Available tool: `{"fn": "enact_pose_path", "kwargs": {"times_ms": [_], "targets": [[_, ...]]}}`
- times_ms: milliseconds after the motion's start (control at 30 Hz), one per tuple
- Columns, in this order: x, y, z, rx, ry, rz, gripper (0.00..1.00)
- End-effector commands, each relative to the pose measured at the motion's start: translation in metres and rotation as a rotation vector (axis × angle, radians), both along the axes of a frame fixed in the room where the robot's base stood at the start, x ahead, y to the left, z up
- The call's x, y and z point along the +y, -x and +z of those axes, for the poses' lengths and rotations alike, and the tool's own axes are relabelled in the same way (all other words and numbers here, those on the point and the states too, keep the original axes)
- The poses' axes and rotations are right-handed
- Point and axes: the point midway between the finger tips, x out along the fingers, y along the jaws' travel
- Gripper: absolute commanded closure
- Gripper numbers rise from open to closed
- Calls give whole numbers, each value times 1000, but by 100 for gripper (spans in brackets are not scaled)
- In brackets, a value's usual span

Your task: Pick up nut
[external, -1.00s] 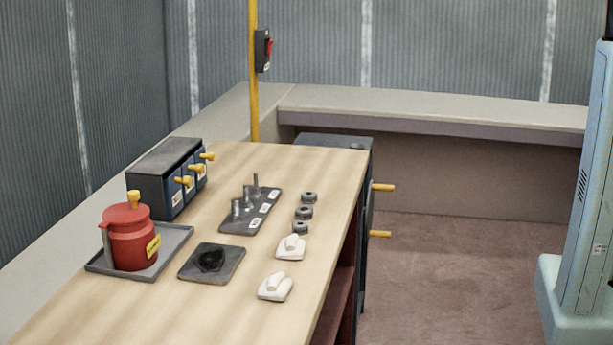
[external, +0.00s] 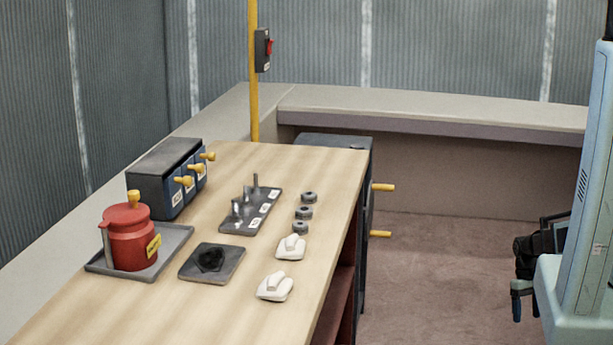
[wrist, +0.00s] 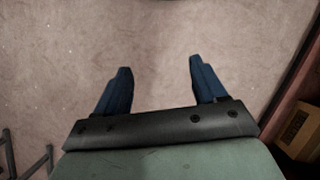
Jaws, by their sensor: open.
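Three dark round nuts lie in a row on the wooden bench, right of the labelled peg plate (external: 251,211): a far nut (external: 309,196), a middle nut (external: 304,212) and a near nut (external: 300,227). My gripper (external: 518,303) is at the right edge of the external view, beside the pale blue column, well away from the bench. In the wrist view my gripper (wrist: 159,72) has its two blue fingers wide apart, with only bare floor between them. No nut shows in the wrist view.
Two white blocks (external: 290,247) sit nearer on the bench. A red pot (external: 131,240) stands on a grey tray (external: 178,250), with a dark square pad (external: 229,265) beside it. A box with yellow levers (external: 160,173) stands behind. Open floor separates my gripper from the bench.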

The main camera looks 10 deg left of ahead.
Motion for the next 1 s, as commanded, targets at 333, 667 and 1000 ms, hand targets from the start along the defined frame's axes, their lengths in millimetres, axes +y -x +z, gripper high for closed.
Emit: {"fn": "enact_pose_path", "kwargs": {"times_ms": [333, 667, 1000], "targets": [[124, -74, 70, -87, -49, 245, 30], [255, -101, 159, -161, -100, 473, 30], [394, -86, 272, -234, -161, 704, 30]]}}
